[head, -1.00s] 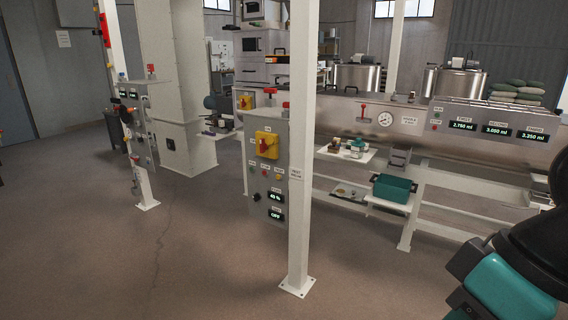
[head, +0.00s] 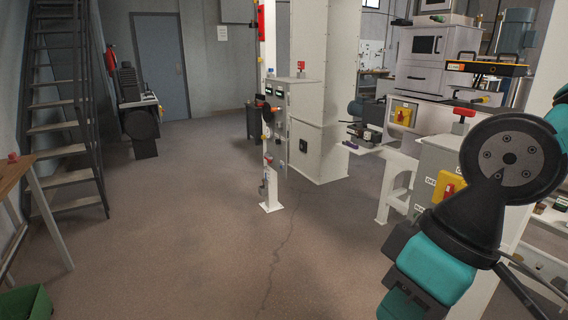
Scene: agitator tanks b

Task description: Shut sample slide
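I cannot pick out the sample slide for certain. A flat black plate with an orange edge and a small label (head: 487,68) shows in front of the white machine housing (head: 424,45) at the upper right; I cannot tell whether it is the slide. My gripper is not clearly shown in the view.
A white post with control boxes (head: 291,110) stands mid-view, with a white column (head: 320,80) behind. A grey control box with a yellow switch (head: 440,165) is close at right. Stairs (head: 65,110), a wooden table (head: 14,172) and a green bin (head: 27,303) are left. The floor (head: 200,220) between is open.

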